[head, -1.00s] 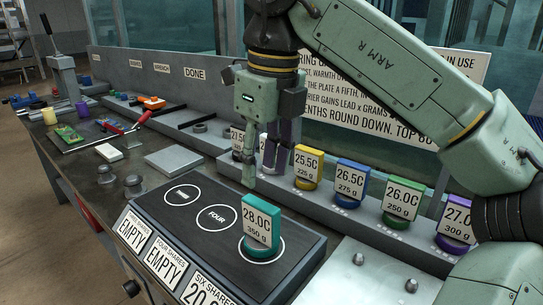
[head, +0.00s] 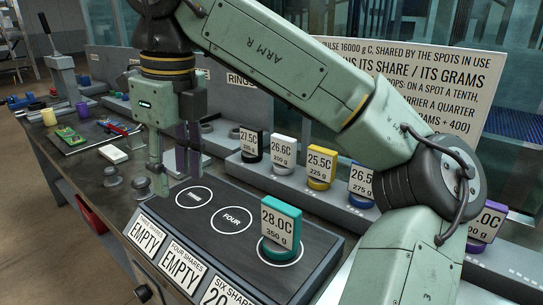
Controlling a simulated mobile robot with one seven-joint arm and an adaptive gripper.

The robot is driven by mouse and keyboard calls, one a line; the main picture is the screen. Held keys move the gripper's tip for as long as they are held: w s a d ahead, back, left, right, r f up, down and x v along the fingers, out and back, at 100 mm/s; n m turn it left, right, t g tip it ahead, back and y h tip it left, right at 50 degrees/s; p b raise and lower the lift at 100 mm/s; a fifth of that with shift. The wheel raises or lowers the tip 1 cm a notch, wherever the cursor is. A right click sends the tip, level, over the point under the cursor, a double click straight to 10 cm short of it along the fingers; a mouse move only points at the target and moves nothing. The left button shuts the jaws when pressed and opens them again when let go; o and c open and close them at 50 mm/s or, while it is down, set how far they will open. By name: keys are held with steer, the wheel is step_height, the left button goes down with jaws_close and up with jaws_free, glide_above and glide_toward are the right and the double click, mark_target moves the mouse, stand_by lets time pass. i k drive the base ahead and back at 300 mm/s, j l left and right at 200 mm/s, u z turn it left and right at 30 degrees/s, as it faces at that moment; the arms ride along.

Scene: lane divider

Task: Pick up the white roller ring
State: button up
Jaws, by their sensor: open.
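The white roller ring (head: 283,168) stands upright in the rack, behind a card reading about 26.6C and 250 g. It is between the black ring and the yellow ring. My gripper (head: 177,183) is open and empty, pointing down over the left end of the dark plate. It is well to the left of the white ring and apart from it. The teal ring (head: 263,249) stands on the plate's right-hand spot with a 28.0C, 350 g card.
The black ring (head: 251,155), yellow ring (head: 319,182) and a blue ring (head: 361,200) share the rack (head: 235,168). The plate (head: 180,222) has two bare spots. A rules sign (head: 410,75) is behind the rack.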

mark_target(283, 148)
steer(key=i+j+z, duration=0.4)
steer(key=j+z, duration=0.15)
steer(key=i+j+z, duration=0.25)
steer(key=j, duration=0.15)
steer(key=k, duration=0.1)
